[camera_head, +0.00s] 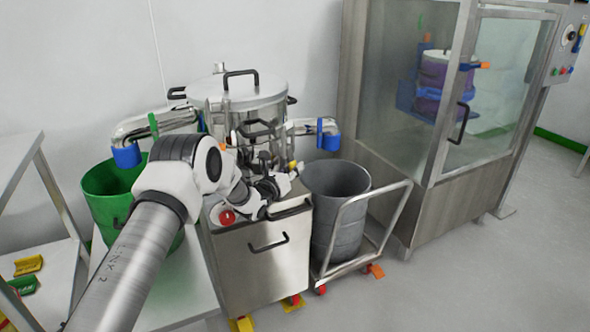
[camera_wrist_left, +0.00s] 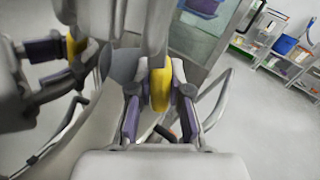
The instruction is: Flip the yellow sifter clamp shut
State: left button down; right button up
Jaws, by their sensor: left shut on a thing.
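The yellow sifter clamp (camera_head: 293,165) shows as a small yellow tip beside the steel sifter (camera_head: 240,92) in the head view. In the left wrist view the yellow clamp handle (camera_wrist_left: 160,88) stands between the fingers. My left gripper (camera_head: 284,181) is shut on this handle at the sifter's right front; its purple-grey fingers also show in the wrist view (camera_wrist_left: 160,108). The gripper and arm hide most of the clamp and the lower sifter, and I cannot tell the clamp's exact angle. My right gripper is not in view.
A steel cabinet (camera_head: 262,262) on yellow-marked casters stands under the sifter. A grey drum (camera_head: 338,225) on a trolley is close on the right, a green bin (camera_head: 112,185) on the left. A glass-doored booth (camera_head: 410,90) stands behind right. The floor at right is clear.

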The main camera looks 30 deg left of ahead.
pick_arm(q)
jog(key=c, duration=1.1)
grip_release()
jog(key=shift+f, duration=0.1)
jog(key=s, duration=0.7)
jog(key=shift+s+a, duration=0.25)
jog(key=shift+a, duration=0.15)
